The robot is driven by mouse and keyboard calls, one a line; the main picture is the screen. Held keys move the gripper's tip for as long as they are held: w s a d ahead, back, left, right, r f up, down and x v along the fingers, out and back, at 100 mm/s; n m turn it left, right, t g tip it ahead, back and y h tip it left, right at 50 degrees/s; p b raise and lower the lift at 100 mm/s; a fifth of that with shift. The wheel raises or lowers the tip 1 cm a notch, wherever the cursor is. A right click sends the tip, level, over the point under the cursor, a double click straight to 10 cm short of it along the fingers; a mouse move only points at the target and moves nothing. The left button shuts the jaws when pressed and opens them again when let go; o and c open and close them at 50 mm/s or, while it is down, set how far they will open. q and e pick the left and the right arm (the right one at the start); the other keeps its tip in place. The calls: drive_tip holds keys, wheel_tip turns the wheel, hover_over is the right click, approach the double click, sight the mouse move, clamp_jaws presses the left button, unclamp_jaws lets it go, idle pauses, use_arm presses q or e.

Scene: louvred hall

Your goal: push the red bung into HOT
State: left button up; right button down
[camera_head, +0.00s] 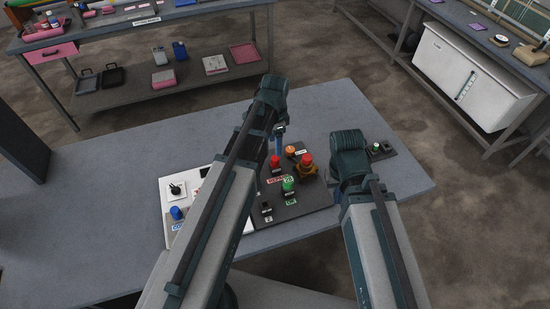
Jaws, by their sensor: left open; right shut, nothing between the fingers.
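A white panel (163,206) on the table carries a blue bung (176,213) with a partly hidden blue label. A dark panel (316,203) beside it holds a red knob (275,160), a larger red knob (307,160) on an orange base, and a green knob (288,184). I cannot tell which red piece is the bung. I cannot read a HOT label; my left arm covers part of the white panel. My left gripper (279,137) is open above the dark panel's back edge. My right gripper (337,187) is shut and empty by the panel's right edge, mostly hidden by its wrist.
A small dark box (379,149) with a green button stands right of my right wrist. The grey table (100,220) is clear on the left and far right. A shelved bench (200,95) stands behind, and a white cabinet (470,80) at the back right.

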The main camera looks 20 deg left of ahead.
sight(275, 158)
use_arm(q)
drive_tip(key=shift+f+b, duration=4.95)
drive_tip(key=shift+f, duration=0.1)
use_arm(e)
drive_tip(key=shift+f, duration=5.05)
use_arm(q)
clamp_jaws()
unclamp_jaws()
drive_tip(key=shift+r, duration=0.1)
use_arm(e)
drive_tip(key=shift+r, duration=0.1)
